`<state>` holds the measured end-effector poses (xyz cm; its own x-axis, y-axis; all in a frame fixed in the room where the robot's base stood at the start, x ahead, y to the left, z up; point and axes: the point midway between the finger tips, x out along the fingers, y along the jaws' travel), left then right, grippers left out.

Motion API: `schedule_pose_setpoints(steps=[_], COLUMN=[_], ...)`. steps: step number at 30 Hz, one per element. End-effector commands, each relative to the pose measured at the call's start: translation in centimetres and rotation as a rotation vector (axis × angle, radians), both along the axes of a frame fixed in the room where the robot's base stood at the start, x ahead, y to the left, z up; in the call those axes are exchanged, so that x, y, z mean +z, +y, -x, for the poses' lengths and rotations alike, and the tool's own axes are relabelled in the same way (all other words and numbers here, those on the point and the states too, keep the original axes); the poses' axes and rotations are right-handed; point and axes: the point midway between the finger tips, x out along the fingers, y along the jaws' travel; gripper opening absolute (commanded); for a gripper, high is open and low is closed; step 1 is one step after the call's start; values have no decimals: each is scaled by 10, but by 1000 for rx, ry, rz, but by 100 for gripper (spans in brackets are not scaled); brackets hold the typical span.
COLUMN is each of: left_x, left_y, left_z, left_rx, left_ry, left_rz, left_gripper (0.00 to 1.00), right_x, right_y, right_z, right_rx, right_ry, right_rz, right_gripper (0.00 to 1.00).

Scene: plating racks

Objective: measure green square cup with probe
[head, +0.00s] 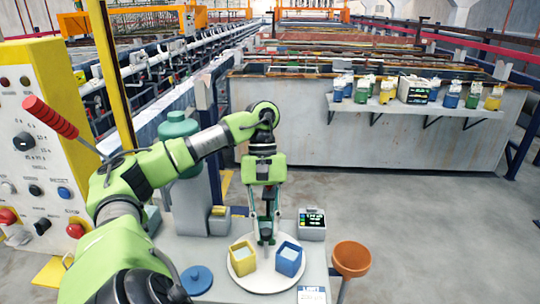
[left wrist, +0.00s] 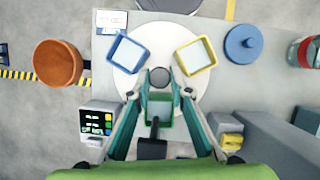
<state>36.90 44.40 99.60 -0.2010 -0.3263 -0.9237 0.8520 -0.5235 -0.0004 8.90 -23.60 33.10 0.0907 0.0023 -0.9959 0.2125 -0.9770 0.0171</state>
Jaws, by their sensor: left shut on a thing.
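A yellow square cup (head: 242,258) and a blue square cup (head: 289,259) stand on the plate's near side. A meter with a lit screen (head: 312,224) stands right of the gripper. My right gripper is not in view.
An orange bowl (head: 351,259) stands right of the bench. A blue round lid (head: 197,280) lies left of the plate. A grey-and-yellow box (head: 219,219) stands behind left. A yellow control panel (head: 40,140) is at far left.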

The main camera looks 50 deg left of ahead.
Motion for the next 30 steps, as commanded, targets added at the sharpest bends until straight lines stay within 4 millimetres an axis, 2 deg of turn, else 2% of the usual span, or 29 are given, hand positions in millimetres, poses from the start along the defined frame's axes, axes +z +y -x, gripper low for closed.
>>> schedule_pose_setpoints(steps=[24,25,26,27,30], left_x=[1,1,1,1,1], left_y=[4,4,4,4,4], left_z=[4,4,4,4,4], left_rx=[-50,-50,-50,-50,-50], left_ry=[-4,-4,-4,-4,-2], left_rz=[-1,-1,-1,-1,-1], left_gripper=[0,25,32,37,37], right_x=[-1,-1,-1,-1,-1], right_y=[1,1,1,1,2], right_z=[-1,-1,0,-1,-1], right_rx=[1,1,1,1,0], right_ry=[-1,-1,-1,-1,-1], right_rz=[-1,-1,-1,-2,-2], right_gripper=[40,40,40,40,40])
